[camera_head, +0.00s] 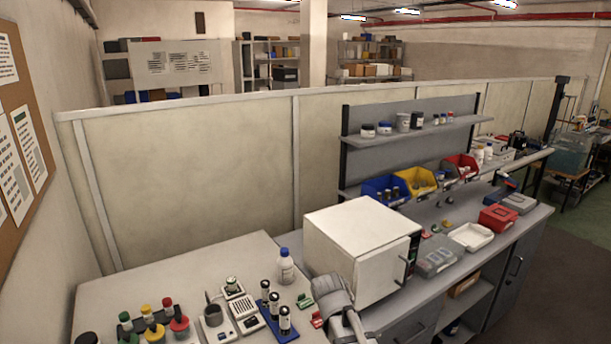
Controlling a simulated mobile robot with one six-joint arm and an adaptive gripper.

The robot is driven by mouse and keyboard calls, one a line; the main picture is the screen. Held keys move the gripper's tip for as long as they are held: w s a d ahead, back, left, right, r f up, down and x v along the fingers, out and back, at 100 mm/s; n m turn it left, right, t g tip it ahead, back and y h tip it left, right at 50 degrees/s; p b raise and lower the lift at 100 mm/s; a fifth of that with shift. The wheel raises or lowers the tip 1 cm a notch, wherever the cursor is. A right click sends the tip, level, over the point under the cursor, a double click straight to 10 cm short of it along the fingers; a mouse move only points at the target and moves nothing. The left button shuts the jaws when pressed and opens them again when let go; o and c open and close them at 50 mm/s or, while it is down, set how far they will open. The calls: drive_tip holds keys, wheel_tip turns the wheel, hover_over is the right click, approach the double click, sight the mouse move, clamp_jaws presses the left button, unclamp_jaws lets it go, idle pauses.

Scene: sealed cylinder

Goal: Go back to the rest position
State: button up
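A grey part of my arm (336,304) shows at the bottom centre, in front of the white box-shaped cabinet. The fingers of my gripper do not show in this view. A blue rack (262,324) stands on the left bench, holding black-capped cylinders (274,303) with light bands, upright in a row. I cannot tell whether any of them is sealed.
The left bench (190,265) also bears a white bottle with a blue cap (286,267), small devices (216,318) and several coloured knobbed items (150,325). The white cabinet (350,245) stands close behind my arm. Bins (415,180) and a shelf (420,131) are farther right.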

drive_tip(key=s+d+m+y, duration=0.3)
drive_tip(key=s+d+m, duration=0.1)
drive_tip(key=d+m, duration=0.3)
drive_tip(key=s+f+g+b, duration=0.1)
drive_tip(key=s+f+b, duration=0.2)
drive_tip(key=f+b, duration=0.5)
drive_tip(key=shift+f+g, duration=0.3)
